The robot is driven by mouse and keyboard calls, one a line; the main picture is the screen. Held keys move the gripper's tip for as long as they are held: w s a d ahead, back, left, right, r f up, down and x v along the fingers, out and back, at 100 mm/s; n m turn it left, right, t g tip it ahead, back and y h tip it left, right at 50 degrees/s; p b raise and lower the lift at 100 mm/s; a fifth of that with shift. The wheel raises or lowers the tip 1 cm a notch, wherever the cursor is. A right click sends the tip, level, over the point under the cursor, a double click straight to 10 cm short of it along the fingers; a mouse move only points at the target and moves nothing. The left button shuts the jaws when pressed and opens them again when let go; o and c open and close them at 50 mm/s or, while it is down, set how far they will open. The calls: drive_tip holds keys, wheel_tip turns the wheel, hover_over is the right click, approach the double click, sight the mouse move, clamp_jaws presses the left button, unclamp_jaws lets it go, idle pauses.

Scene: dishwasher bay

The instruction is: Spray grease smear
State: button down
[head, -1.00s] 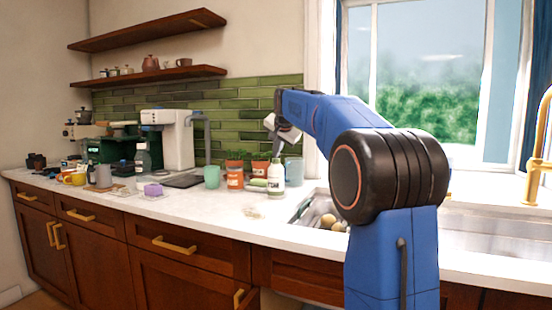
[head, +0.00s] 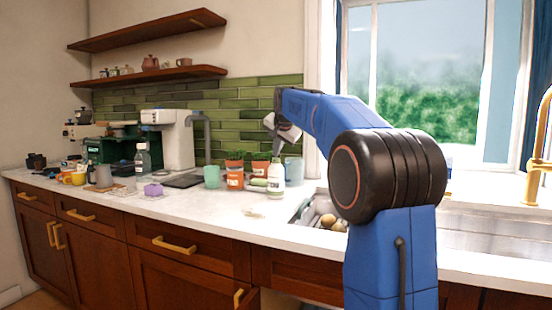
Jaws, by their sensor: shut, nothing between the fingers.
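A white bottle (head: 276,178) with a label stands upright on the counter, left of the sink. My gripper (head: 277,150) points down at the bottle's top, in line with it in this view; I cannot tell whether they touch. It is shut with nothing visible in it, and its fingers are small and dark. A pale, whitish patch (head: 253,212) lies on the counter in front of the bottle, where the smear is. A clear bottle (head: 142,160) with a label stands farther left.
Potted plants (head: 235,178), a green cup (head: 212,177) and a clear blue-tinted cup (head: 293,170) stand near the white bottle. The sink (head: 318,212) holds several items. The counter front (head: 205,215) is mostly clear.

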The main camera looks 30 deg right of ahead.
drive_tip(key=shift+r, duration=3)
drive_tip(key=s+a+f+n+g+y, duration=0.1)
drive_tip(key=s+a+f+n, duration=0.1)
drive_tip(key=s+a+f, duration=0.45)
drive_tip(key=s+a+f+n, duration=0.2)
drive_tip(key=s+a+f, duration=0.2)
drive_tip(key=s, duration=0.6)
drive_tip(key=s+a+f+n+g+y, duration=0.1)
drive_tip(key=s+a+f+n, duration=0.1)
drive_tip(key=s+a+f, duration=0.5)
drive_tip(key=s+a+f+n+g, duration=0.1)
drive_tip(key=s+a+f+n, duration=0.1)
drive_tip(key=s+f, duration=0.9)
drive_tip(key=s+a+f+n+g, duration=0.1)
drive_tip(key=s+f+n, duration=0.3)
drive_tip(key=s+f, duration=0.8)
drive_tip(key=s+a, duration=0.1)
drive_tip(key=s, duration=0.4)
drive_tip(key=shift+a+y, duration=0.15)
drive_tip(key=shift+y, duration=0.15)
